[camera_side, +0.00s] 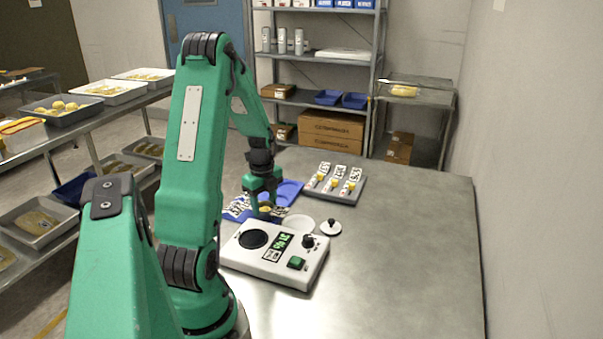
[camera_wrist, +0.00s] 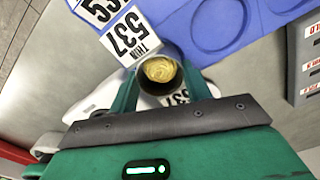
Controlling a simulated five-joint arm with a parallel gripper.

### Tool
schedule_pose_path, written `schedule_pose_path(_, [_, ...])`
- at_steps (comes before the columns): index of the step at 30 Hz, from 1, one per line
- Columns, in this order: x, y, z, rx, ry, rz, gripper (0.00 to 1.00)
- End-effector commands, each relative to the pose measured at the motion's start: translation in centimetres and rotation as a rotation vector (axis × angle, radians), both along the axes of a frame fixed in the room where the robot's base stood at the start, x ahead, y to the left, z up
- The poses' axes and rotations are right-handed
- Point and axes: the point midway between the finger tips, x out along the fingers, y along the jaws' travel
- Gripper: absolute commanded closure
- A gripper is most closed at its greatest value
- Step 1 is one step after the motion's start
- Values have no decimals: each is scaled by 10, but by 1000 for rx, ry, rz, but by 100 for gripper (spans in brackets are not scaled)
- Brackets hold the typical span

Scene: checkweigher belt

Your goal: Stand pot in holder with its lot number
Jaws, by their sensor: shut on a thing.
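My gripper (camera_side: 264,204) is shut on a small round pot with yellow contents. In the wrist view the pot (camera_wrist: 159,71) is seen from above, open-topped, between the two green fingers (camera_wrist: 160,82). A blue holder plate (camera_side: 290,188) with round recesses lies beside it; it also shows in the wrist view (camera_wrist: 238,48). Number cards (camera_side: 238,207) are at its left end. In the wrist view one card (camera_wrist: 128,37) reads 537, and a part of another (camera_wrist: 98,10) shows. A further 537 shows just below the pot; I cannot tell what bears it.
A white checkweigher (camera_side: 262,268) with a black round pan, lit display, knob and green button is in front. A white disc (camera_side: 299,223) and a black-knobbed lid (camera_side: 331,228) lie behind it. A grey tray (camera_side: 350,196) holds several cards. The table's right side is clear.

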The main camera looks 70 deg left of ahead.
Motion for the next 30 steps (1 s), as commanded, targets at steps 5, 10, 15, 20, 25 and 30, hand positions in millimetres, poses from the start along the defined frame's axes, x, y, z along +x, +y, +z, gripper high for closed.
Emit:
schedule_pose_path(5, [0, 0, -1, 0, 1, 0, 43])
schedule_pose_path(10, [0, 0, -1, 0, 1, 0, 43])
schedule_pose_path(15, [0, 0, 1, 0, 0, 0, 43])
schedule_pose_path(20, [0, 0, 10, 2, -1, 0, 43])
schedule_pose_path(25, [0, 0, 29, 3, -2, 0, 43])
schedule_pose_path(30, [1, 1, 56, 3, -3, 0, 43])
